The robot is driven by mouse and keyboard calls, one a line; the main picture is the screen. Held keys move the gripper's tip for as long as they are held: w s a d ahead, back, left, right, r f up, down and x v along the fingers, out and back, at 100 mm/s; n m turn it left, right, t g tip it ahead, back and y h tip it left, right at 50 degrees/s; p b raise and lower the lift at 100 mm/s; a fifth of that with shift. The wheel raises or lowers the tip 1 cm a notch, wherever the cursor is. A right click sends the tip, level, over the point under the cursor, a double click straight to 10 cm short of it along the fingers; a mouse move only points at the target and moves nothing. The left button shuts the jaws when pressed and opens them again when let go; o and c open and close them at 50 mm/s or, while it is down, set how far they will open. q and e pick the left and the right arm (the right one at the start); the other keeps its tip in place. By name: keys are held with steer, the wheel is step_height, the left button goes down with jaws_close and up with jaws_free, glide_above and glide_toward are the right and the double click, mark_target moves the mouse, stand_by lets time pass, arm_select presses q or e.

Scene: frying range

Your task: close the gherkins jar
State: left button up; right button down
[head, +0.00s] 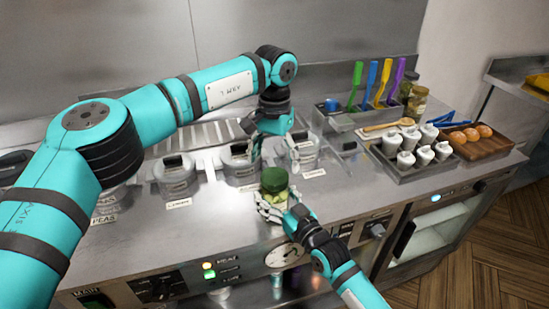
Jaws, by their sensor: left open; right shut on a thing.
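The gherkins jar (277,198) is a small glass jar with greenish contents, near the front edge of the steel counter. Its green lid (273,179) sits on top of it; I cannot tell how tightly it is seated. My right gripper (271,209) is shut on the jar's body from the front and partly hides it. My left gripper (262,146) is open and empty, above and behind the lid, apart from it. Its fingertips are small and hard to make out.
Lidded steel containers (177,176) with labels stand in a row behind the jar. To the right are a dark tray of white cups (424,155), a wooden tray of brown round items (470,135), coloured-handled utensils (371,80) and other jars (416,103). Counter right of the jar is clear.

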arm_select(q)
steer(key=n, duration=0.3)
steer(key=shift+r+n, duration=0.1)
steer(key=shift+n, duration=0.2)
steer(key=n, duration=0.4)
steer(key=shift+r+n, duration=0.15)
steer(key=shift+n, duration=0.15)
steer(key=n, duration=0.7)
steer(key=shift+r, duration=0.25)
steer(key=n, duration=0.8)
steer(key=shift+r, duration=0.2)
steer(key=n, duration=0.7)
steer(key=shift+r, duration=0.2)
steer(key=n, duration=0.5)
steer(key=shift+r, duration=0.15)
steer(key=n, duration=0.8)
steer(key=shift+r, duration=0.2)
steer(key=n, duration=0.4)
steer(key=shift+r+n, duration=0.15)
steer(key=shift+n, duration=0.25)
steer(key=n, duration=0.6)
steer(key=shift+r, duration=0.15)
